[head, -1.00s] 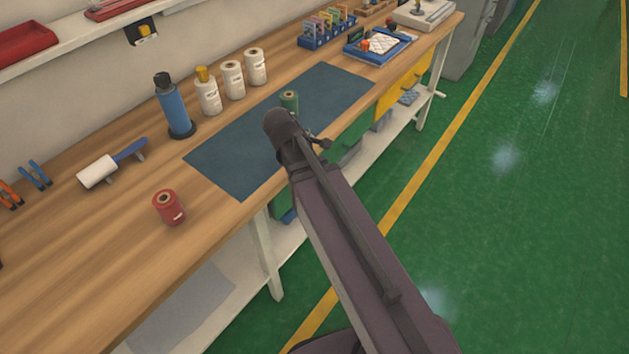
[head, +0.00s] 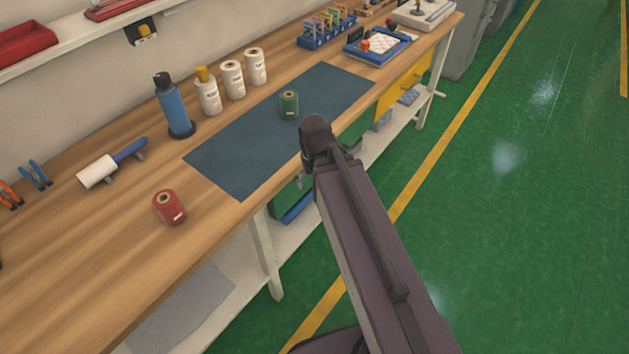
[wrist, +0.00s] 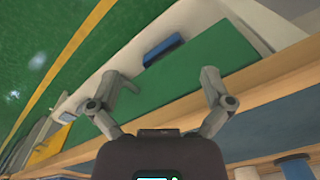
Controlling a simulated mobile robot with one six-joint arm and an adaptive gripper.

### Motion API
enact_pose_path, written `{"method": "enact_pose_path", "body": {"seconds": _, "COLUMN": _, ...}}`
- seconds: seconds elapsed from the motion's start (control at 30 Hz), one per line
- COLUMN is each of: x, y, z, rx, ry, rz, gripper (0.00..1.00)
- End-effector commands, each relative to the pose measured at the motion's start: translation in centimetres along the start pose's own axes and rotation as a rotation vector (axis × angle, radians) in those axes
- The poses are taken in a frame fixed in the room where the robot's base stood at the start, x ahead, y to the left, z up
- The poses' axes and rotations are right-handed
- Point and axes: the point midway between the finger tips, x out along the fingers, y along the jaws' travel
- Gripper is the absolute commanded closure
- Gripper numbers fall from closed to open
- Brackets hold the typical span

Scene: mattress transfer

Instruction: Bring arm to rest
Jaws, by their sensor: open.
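My arm reaches up from the lower right in the head view, its far end just off the front edge of the workbench (head: 95,262). The fingers are hidden there behind my own arm. A green spool (head: 289,104) stands upright on the dark blue mat (head: 235,150), apart from my arm.
A red spool (head: 169,207) stands on the bench left of the mat. A blue bottle (head: 173,108) and several white spools or bottles (head: 232,80) stand behind it. A blue tray (head: 377,47) is at the far end. The green floor (head: 520,200) at right is clear.

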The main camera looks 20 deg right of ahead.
Motion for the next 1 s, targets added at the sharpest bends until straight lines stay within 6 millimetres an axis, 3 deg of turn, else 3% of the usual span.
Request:
{"method": "enact_pose_path", "body": {"seconds": 0.17, "x": -0.5, "y": 0.0, "z": 0.0, "rx": -0.002, "ry": 0.001, "rz": 0.001, "gripper": 0.00}}
{"method": "enact_pose_path", "body": {"seconds": 0.6, "x": -4.7, "y": 0.0, "z": 0.0, "rx": -0.003, "ry": 0.001, "rz": 0.003, "gripper": 0.00}}
{"method": "enact_pose_path", "body": {"seconds": 1.0, "x": -4.7, "y": 0.0, "z": 0.0, "rx": -0.003, "ry": 0.001, "rz": 0.003, "gripper": 0.00}}
